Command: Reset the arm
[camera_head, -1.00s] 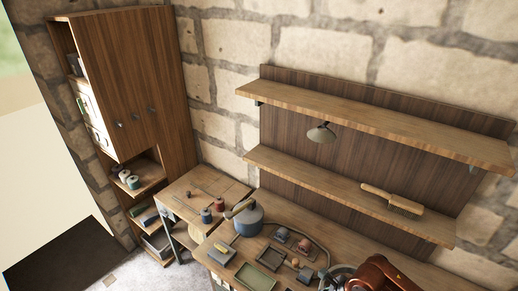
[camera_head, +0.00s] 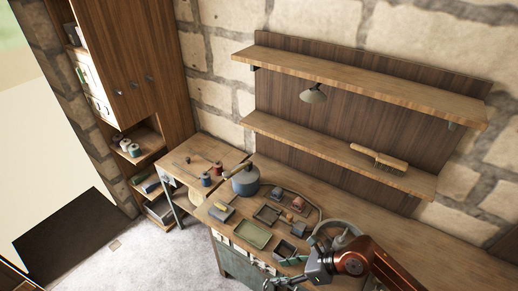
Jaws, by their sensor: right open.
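My right arm (camera_head: 352,262), orange and grey, reaches in from the lower right over the front of the workbench. Its right gripper (camera_head: 279,282) is at the bottom edge of the picture, in front of the bench's front edge. The gripper is small and partly cut off; its fingers look apart, and I see nothing between them. My left gripper is not in view.
The workbench (camera_head: 450,247) carries a green tray (camera_head: 253,235), a dark tray (camera_head: 267,214), a blue-grey pot (camera_head: 245,183) and small parts. A side table (camera_head: 186,162) and tall cabinet stand left. The floor in front is clear.

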